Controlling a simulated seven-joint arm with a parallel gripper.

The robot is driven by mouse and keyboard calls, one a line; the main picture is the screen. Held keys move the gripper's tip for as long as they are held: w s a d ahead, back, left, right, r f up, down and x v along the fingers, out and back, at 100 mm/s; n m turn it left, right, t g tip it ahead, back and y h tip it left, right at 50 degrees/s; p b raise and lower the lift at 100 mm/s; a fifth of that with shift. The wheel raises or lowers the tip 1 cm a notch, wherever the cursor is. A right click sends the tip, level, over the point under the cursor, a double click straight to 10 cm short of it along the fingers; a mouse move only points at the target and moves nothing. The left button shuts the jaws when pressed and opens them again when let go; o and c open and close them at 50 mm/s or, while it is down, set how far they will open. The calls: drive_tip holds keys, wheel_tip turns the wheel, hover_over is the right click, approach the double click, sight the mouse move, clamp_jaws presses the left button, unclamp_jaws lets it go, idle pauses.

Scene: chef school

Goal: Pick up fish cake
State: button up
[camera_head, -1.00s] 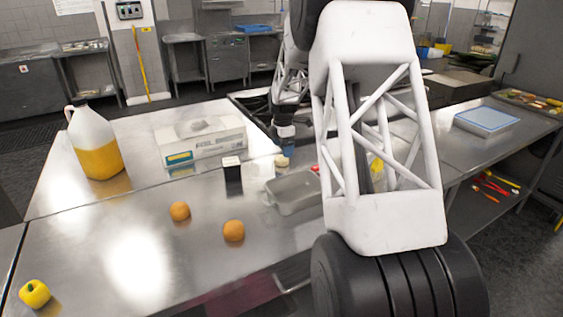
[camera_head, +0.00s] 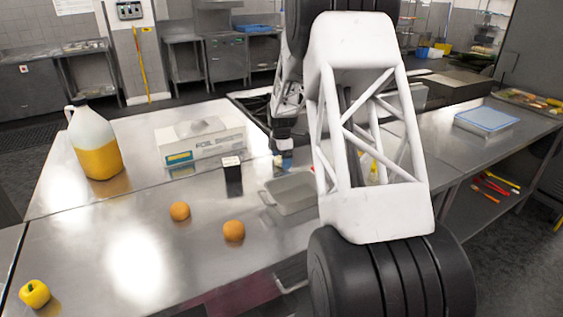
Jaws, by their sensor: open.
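A small pale, cream-coloured piece (camera_head: 277,161), perhaps the fish cake, lies on the steel counter between the black box and my arm. It is too small to identify for sure. My gripper (camera_head: 284,162) points down right at this piece, its fingers overlapping it in the picture. The jaws are open. Whether the fingers straddle the piece or touch it cannot be told. My own white arm link fills the right middle of the view and hides part of the counter behind it.
A grey tray (camera_head: 290,195) sits just in front of my gripper.

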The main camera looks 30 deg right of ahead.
drive_tip(key=shift+c, duration=0.3)
drive_tip(key=c, duration=0.9)
drive_tip(key=shift+r, duration=0.2)
drive_tip(key=shift+c, duration=0.2)
wheel_tip(320, 180, up, 10)
drive_tip(key=shift+f, duration=0.15)
idle(0.8)
